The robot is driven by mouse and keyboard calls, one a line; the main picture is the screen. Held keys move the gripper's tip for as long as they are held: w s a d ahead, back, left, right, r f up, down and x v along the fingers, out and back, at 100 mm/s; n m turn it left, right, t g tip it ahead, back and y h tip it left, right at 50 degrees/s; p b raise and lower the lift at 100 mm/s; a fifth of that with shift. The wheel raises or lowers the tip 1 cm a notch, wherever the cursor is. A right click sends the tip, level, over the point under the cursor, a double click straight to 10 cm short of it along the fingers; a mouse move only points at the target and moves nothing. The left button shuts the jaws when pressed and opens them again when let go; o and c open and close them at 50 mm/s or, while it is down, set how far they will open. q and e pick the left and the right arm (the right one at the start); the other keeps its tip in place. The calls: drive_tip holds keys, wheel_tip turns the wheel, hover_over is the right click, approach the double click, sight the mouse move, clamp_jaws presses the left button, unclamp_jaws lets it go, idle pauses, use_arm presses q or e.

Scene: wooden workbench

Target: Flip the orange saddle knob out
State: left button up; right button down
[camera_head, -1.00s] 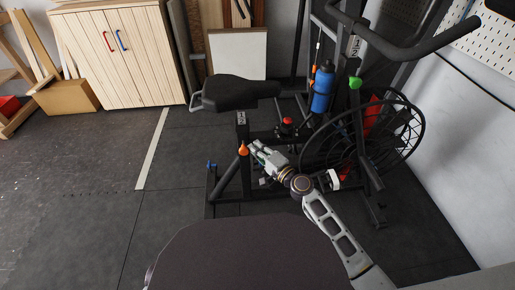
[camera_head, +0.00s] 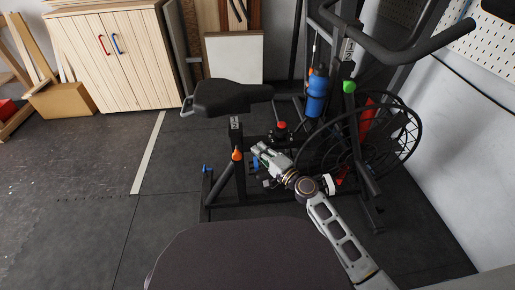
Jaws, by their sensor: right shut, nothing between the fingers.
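The orange saddle knob (camera_head: 237,155) is a small cone-shaped knob on the bike's seat post, below the black saddle (camera_head: 232,97). Its tip points up. My right gripper (camera_head: 258,153) is just to the right of the knob, with a small gap between them in the picture. It is shut and empty. Its arm comes up from the lower right. My left gripper is out of view.
The black exercise bike frame stands around my gripper, with its fan wheel (camera_head: 398,140) on the right. A blue bottle (camera_head: 316,95), a red knob (camera_head: 281,125) and a green knob (camera_head: 349,87) are on the bike. A wooden cabinet (camera_head: 115,60) stands at the back left. The floor (camera_head: 75,220) on the left is clear.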

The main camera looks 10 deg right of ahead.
use_arm(q)
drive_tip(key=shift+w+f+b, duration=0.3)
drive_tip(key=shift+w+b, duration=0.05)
drive_tip(key=shift+b, duration=0.15)
use_arm(e)
drive_tip(key=v, duration=0.7)
drive_tip(key=shift+s, duration=0.2)
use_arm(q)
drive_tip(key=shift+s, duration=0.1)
use_arm(e)
drive_tip(key=shift+d, duration=0.1)
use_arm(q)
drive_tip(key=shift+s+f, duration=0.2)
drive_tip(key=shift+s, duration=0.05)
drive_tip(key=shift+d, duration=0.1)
